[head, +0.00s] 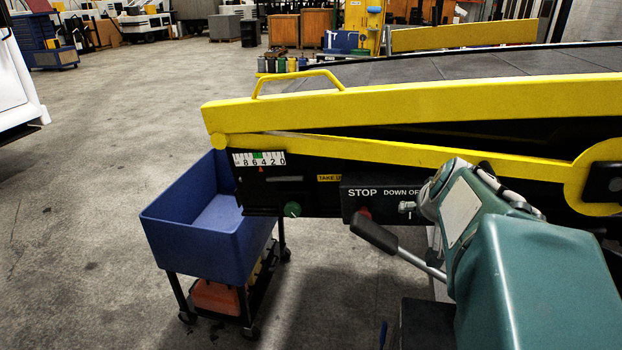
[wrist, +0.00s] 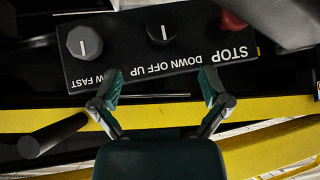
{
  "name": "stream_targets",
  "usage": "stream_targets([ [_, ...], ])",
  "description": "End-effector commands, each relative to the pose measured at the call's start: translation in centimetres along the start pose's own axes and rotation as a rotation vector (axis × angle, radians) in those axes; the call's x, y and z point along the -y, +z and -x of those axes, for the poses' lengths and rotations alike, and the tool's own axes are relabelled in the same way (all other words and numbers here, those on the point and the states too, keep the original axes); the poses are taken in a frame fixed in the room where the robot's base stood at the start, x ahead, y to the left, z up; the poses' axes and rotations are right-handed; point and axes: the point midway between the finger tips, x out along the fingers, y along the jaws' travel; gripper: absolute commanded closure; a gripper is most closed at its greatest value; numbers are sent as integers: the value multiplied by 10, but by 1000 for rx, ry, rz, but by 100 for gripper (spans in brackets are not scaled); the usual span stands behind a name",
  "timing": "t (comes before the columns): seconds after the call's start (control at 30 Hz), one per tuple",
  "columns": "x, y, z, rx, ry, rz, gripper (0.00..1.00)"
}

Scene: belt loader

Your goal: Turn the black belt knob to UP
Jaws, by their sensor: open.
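In the wrist view, which shows the panel upside down, the black belt knob (wrist: 161,27) sits on the black control panel (wrist: 120,35) by the words DOWN, OFF and UP. Its white line points toward OFF. My gripper (wrist: 160,82) is open and empty, its two fingers spread below the label row in that view. The fingers are apart from the knob. In the head view the panel (head: 374,191) shows STOP and DOWN, and my arm hides its right part. I cannot make out the fingers there.
A grey speed knob (wrist: 85,42) and the red stop button (wrist: 233,20) flank the belt knob. A black-handled lever (head: 374,232) sticks out below the panel. Yellow rails (head: 400,105) run above it. A blue bin cart (head: 195,245) stands left; open floor lies beyond.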

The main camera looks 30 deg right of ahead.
Motion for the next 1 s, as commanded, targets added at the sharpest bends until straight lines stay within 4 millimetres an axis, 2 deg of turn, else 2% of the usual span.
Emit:
stream_targets([
  [0.3,1,1,-56,6,-3,1,4],
  [0.5,1,1,-85,4,-3,-1,4],
  [0.7,2,1,-98,2,-2,0,4],
  [0.97,1,0,-99,1,-2,1,4],
  [1.0,1,1,-99,1,-2,1,22],
])
